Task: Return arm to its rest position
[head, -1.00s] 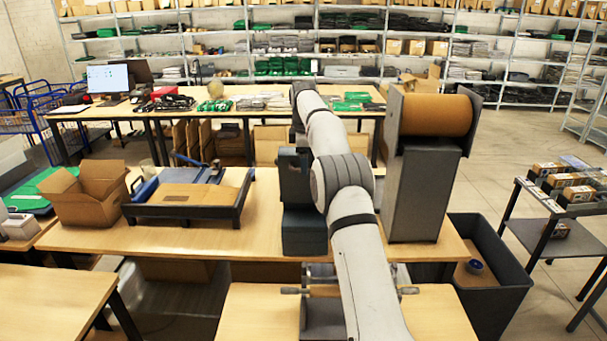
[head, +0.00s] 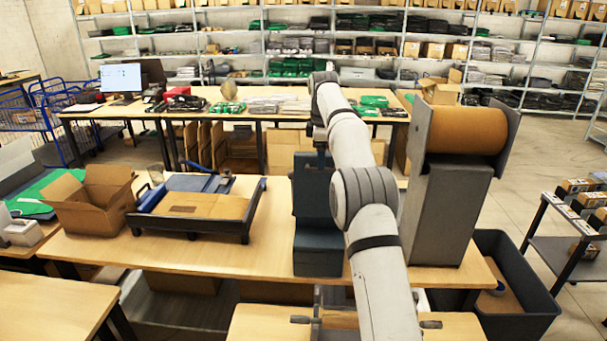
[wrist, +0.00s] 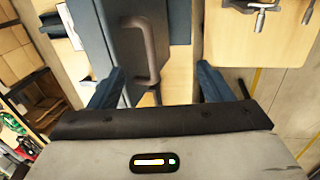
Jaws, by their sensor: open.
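My arm (head: 375,240) reaches forward from the bottom of the head view over the packing table (head: 235,255), bent at a grey joint. My gripper (wrist: 158,85) shows in the wrist view with its two blue fingers spread apart and nothing between their tips. Behind and below the fingers is a blue-grey case (wrist: 125,30) with a brown handle; I cannot tell its distance from the fingers. In the head view the gripper itself is not clearly visible behind the arm.
A blue-grey unit (head: 317,240) stands beside the arm, left of it. A tall grey stand with a brown paper roll (head: 468,130) is close on the right. An open carton (head: 95,205) and a black-framed tray (head: 195,228) occupy the table's left. A dark bin (head: 515,325) stands right.

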